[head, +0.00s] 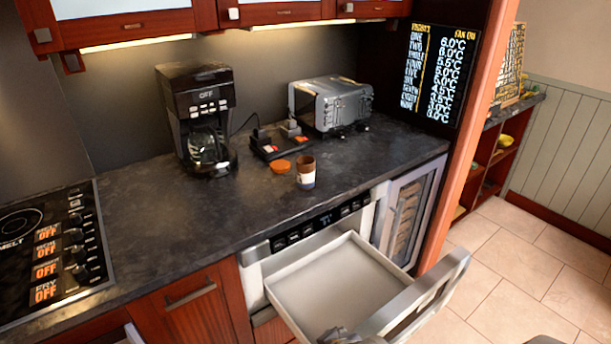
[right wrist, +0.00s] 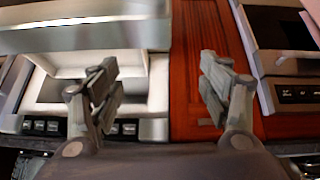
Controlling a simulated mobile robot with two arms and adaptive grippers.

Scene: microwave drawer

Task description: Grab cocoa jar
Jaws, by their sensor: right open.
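The cocoa jar looks to be the small brown jar with a pale label band (head: 306,176), upright on the dark counter in the head view. A flat orange lid-like piece (head: 280,166) lies just left of it. My right gripper (right wrist: 159,66) is open and empty in the right wrist view, in front of the open drawer and a red cabinet, away from the jar. A grey piece at the bottom edge of the head view is probably part of it. The jar does not show in the right wrist view. My left gripper is not in view.
The microwave drawer (head: 345,275) is pulled out below the counter and looks empty. A coffee maker (head: 199,115), a black tray (head: 273,147) and a toaster (head: 331,104) stand behind the jar. A cooktop (head: 48,245) is at the left. The counter's front middle is clear.

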